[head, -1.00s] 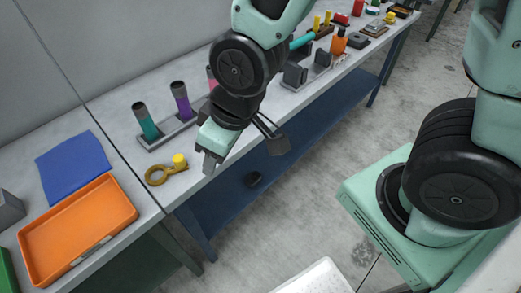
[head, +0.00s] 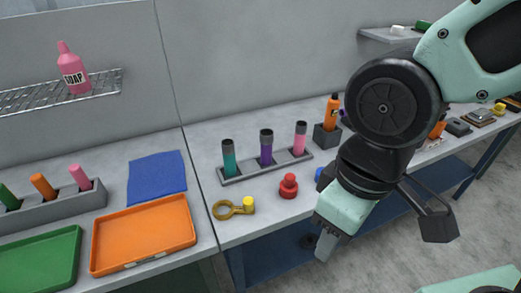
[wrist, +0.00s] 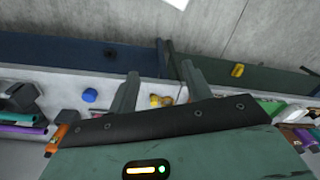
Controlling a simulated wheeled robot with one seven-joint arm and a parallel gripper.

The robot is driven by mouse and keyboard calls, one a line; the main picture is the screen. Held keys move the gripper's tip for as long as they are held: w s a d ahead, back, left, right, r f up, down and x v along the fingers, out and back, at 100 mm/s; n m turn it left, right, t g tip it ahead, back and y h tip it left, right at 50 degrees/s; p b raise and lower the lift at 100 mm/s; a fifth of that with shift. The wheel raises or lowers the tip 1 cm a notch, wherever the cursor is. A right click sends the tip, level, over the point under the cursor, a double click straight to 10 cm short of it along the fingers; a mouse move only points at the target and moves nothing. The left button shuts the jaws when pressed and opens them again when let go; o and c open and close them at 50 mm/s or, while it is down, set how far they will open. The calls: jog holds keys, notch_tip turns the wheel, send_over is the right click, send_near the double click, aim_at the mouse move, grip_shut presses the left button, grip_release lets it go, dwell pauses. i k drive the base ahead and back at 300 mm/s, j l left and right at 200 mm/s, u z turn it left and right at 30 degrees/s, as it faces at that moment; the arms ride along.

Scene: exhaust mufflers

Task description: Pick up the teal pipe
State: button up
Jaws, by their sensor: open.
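The teal pipe (head: 229,160) stands upright in a grey holder (head: 262,171) on the table, with a dark top end. It is the leftmost of three pipes; a purple pipe (head: 266,148) and a pink pipe (head: 300,140) stand to its right. My gripper (head: 326,245) hangs at the table's front edge, right of and nearer than the holder, well apart from the teal pipe. In the wrist view the two fingers (wrist: 158,88) are spread with nothing between them.
A red knobbed part (head: 288,186) and a yellow-capped brass ring (head: 234,208) lie in front of the holder. An orange tray (head: 145,234), a blue cloth (head: 157,178) and a green tray (head: 40,262) lie to the left. An orange bottle (head: 332,113) stands behind my arm.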

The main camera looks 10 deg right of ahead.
aim_at(230, 171)
jog(key=i+j, duration=0.25)
jog(key=j, duration=0.15)
jog(key=i+j, duration=0.2)
jog(key=j, duration=0.2)
jog(key=i+j, duration=0.25)
jog(key=j, duration=0.15)
jog(key=z, duration=0.05)
